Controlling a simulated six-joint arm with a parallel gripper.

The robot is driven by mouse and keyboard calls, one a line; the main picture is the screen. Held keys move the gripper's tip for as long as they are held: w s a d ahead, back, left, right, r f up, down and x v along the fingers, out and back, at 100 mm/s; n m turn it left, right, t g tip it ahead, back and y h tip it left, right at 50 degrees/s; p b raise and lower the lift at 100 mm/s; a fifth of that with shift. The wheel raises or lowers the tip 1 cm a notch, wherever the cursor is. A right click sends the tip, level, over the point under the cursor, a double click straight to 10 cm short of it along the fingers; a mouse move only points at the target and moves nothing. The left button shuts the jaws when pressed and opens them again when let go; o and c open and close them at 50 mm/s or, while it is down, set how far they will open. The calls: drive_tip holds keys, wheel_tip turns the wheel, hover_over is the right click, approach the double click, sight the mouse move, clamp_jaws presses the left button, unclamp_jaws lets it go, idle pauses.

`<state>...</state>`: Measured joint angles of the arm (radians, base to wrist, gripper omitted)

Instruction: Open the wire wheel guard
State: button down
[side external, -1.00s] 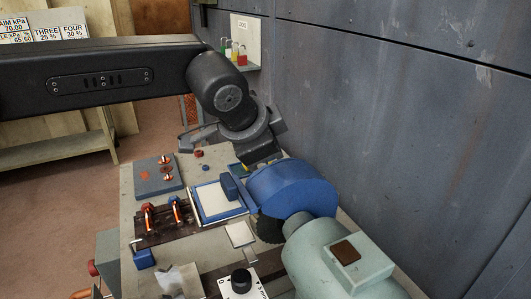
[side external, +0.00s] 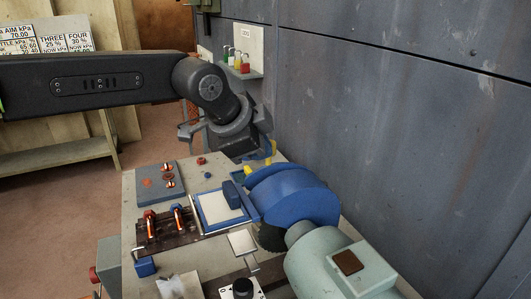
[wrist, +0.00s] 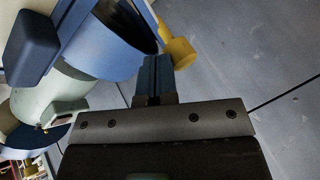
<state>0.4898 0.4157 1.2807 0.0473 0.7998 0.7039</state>
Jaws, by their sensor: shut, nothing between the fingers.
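The blue wire wheel guard (side external: 297,197) sits over the dark wire wheel (side external: 271,238), beside the pale green motor housing (side external: 340,262). Its curved blue shell (wrist: 108,48) fills the upper left of the wrist view. A blue section at its far side stands apart from the main shell in the side view. My gripper (side external: 267,157) is above and behind the guard's far end. In the wrist view its blue fingers (wrist: 154,62) are together and empty, beside a yellow knob (wrist: 178,52). I cannot tell whether they touch the knob.
The grey wall (side external: 420,120) runs close along the right. A blue-framed pad (side external: 220,206), clamped orange-tipped parts (side external: 165,220) and a grey board (side external: 160,180) lie left of the guard. A small shelf with coloured bottles (side external: 239,62) is on the wall behind my arm.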

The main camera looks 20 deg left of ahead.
drive_tip(key=w+a+m+g+h, duration=0.1)
drive_tip(key=w+a+m, duration=0.2)
drive_tip(key=w, duration=0.9)
drive_tip(key=shift+w+h, duration=0.35)
drive_tip(key=shift+h, duration=0.05)
drive_tip(key=shift+w, duration=0.1)
drive_tip(key=shift+a, duration=0.15)
idle(0.5)
